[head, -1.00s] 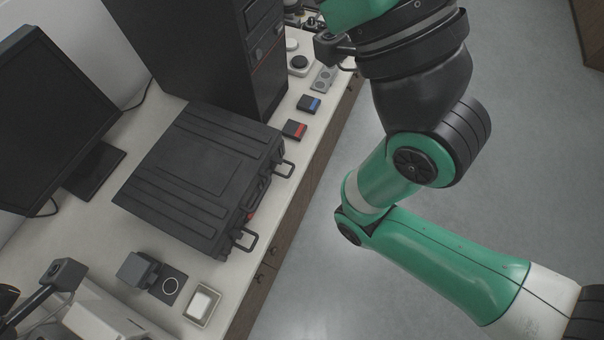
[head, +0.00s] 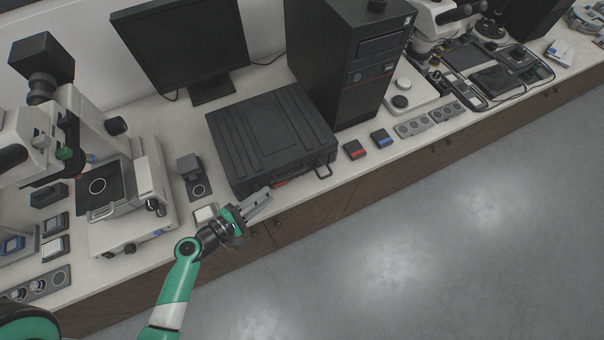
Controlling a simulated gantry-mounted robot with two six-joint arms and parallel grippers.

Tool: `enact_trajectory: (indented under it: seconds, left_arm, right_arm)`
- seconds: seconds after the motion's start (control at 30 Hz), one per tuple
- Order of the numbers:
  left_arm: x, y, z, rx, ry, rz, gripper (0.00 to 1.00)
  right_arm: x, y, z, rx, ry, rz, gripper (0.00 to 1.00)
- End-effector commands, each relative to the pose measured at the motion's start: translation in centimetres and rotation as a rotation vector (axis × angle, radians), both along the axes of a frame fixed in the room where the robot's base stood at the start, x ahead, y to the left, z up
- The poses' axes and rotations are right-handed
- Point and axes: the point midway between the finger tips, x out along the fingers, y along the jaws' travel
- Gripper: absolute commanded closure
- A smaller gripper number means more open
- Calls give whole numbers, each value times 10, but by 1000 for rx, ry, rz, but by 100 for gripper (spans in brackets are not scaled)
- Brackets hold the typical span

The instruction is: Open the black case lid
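The black case (head: 268,138) lies flat on the white bench with its lid down. Its front side, with a handle (head: 323,172) at the right end and a red part, faces the bench's front edge. My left gripper (head: 262,196) is at the left part of the case's front side, close to its front edge. Its grey fingers point toward the case; whether they touch it, and whether they are apart or closed, is too small to tell. My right gripper is not in view.
A monitor (head: 183,45) stands behind the case and a black computer tower (head: 350,60) stands to its right. Red (head: 354,150) and blue (head: 381,138) boxes lie right of the case. A microscope (head: 75,140) stands at the left. The floor in front is clear.

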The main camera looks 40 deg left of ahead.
Motion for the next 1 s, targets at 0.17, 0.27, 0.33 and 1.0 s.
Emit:
enact_trajectory:
  seconds: [0.17, 0.27, 0.33, 1.0]
  left_arm:
    - [5, 2, 0, 4, -3, 1, 72]
    - [17, 1, -3, 5, -3, -3, 72]
    - [31, 0, -5, 7, -5, -6, 72]
    - [115, -1, -24, 6, -4, 0, 72]
  right_arm:
    - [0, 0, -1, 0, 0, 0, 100]
    - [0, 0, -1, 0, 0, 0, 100]
    - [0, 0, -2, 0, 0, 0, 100]
    - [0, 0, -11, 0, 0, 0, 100]
